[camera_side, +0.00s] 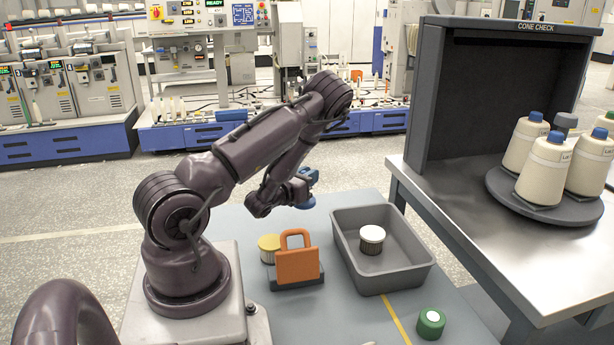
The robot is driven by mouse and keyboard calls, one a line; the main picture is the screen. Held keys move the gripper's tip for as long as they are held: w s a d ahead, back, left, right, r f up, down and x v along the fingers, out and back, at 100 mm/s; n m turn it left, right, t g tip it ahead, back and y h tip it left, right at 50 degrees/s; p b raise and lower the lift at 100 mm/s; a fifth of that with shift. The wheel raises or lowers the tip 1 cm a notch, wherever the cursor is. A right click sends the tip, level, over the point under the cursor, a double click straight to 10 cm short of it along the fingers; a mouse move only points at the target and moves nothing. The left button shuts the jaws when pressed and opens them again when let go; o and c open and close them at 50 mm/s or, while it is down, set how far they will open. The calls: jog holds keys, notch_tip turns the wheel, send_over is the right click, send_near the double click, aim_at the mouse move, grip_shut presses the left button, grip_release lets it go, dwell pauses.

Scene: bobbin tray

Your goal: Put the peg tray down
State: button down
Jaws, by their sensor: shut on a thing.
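My gripper (304,188) is above the table, to the upper right of the orange handle, and is shut on a small round blue thing (306,204). The fingers are small in the picture and their exact hold is unclear. An orange upright plate with a loop handle (297,265) stands on a dark grey base on the table, which may be the peg tray. A visible gap separates its handle from my gripper. A yellow-topped bobbin (268,243) stands behind it, partly hidden.
A grey open bin (410,281) to the right holds a white-topped bobbin (372,237). A green bobbin (431,322) stands near the front right. A bench with a dark hood (430,95) and several cones (541,168) rises at right. The table's front middle (335,320) is clear.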

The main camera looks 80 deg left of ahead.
aim_at(308, 203)
jog(key=shift+f, duration=3.25)
jog(key=shift+f, duration=0.7)
